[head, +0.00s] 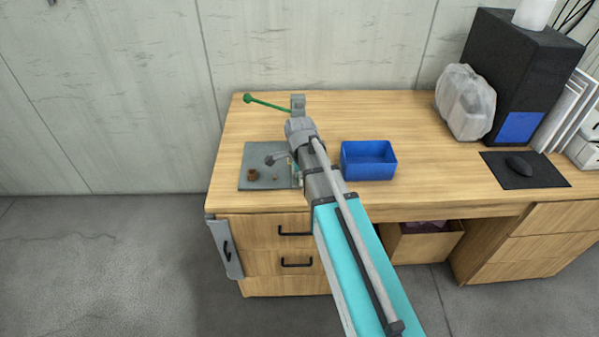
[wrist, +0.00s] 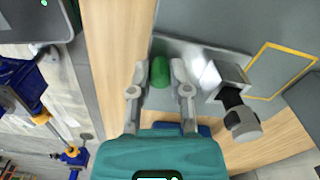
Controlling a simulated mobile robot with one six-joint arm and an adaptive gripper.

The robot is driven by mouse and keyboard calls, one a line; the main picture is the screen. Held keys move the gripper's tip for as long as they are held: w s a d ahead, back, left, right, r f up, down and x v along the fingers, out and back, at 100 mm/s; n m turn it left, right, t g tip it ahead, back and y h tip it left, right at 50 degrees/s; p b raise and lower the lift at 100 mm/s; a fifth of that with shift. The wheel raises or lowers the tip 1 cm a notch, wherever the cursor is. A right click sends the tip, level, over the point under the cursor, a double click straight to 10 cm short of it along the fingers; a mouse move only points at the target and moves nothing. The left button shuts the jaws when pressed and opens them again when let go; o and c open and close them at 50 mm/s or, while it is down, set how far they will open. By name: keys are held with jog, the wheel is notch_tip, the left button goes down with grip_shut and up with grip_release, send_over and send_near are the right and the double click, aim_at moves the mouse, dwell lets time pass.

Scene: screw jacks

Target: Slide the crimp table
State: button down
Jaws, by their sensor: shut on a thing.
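In the wrist view my gripper (wrist: 159,66) has its two fingers on either side of a short green cylinder (wrist: 161,76) and is shut on it. The green cylinder lies by the edge of a light grey metal plate (wrist: 202,47). A grey block with a black and grey knob (wrist: 240,122) stands at the right of the plate. I cannot tell for sure which part is the crimp table. In the head view a grey device (head: 297,102) with a green ball-ended lever (head: 265,103) stands beyond my arm. My arm hides the fingertips there.
A grey mat (head: 257,160) with a small brown pot (head: 252,174) lies at the desk's left. A blue bin (head: 369,160) stands right of my arm. Desk between is clear.

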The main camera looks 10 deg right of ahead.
jog(key=shift+s, duration=0.3)
jog(key=c, duration=0.6)
grip_release()
jog(key=shift+w+r, duration=0.1)
